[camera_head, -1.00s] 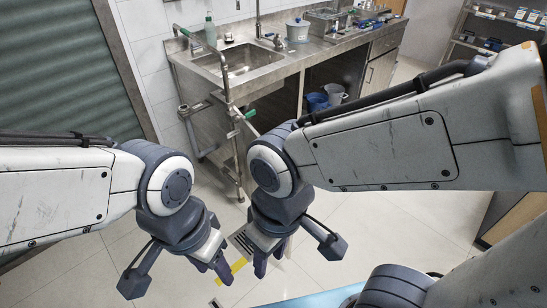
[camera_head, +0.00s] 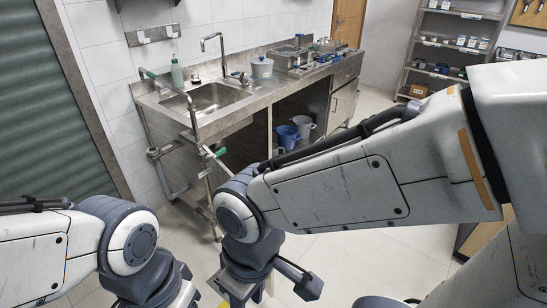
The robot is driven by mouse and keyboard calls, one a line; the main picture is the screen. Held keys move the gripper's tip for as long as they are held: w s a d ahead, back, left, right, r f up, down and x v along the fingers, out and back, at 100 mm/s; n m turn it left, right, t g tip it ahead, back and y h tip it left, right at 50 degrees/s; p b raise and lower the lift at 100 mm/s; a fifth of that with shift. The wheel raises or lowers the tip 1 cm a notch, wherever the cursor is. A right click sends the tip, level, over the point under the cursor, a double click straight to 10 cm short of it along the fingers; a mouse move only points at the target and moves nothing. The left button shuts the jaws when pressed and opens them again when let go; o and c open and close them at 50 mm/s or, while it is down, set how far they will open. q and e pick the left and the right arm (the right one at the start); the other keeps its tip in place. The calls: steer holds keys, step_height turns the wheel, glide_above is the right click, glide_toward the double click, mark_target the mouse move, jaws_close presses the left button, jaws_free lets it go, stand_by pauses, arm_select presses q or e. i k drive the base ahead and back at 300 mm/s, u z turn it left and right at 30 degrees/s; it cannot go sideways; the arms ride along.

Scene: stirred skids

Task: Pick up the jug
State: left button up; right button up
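A pale grey jug-like vessel (camera_head: 304,126) stands on the low shelf under the steel counter, beside a blue bucket (camera_head: 287,135). A pale pot with a blue-grey lid (camera_head: 262,70) stands on the counter right of the sink. I cannot tell for certain which vessel is the jug. My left gripper (camera_head: 182,298) is at the bottom edge, its fingers cut off by the frame. My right gripper (camera_head: 242,287) is at the bottom centre, its fingertips also out of frame. Both grippers are well in front of the counter, apart from these vessels.
The steel counter (camera_head: 225,118) has a sink (camera_head: 208,98), a tap (camera_head: 214,50) and a green bottle (camera_head: 177,73). Pipes and a green-handled pole stand at its left front. Shelves (camera_head: 455,45) hold boxes at back right. The tiled floor (camera_head: 345,255) is clear ahead.

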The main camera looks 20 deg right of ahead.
mark_target(275, 146)
steer(key=z, duration=1.55)
steer(key=i, duration=4.85)
steer(key=u, duration=2.65)
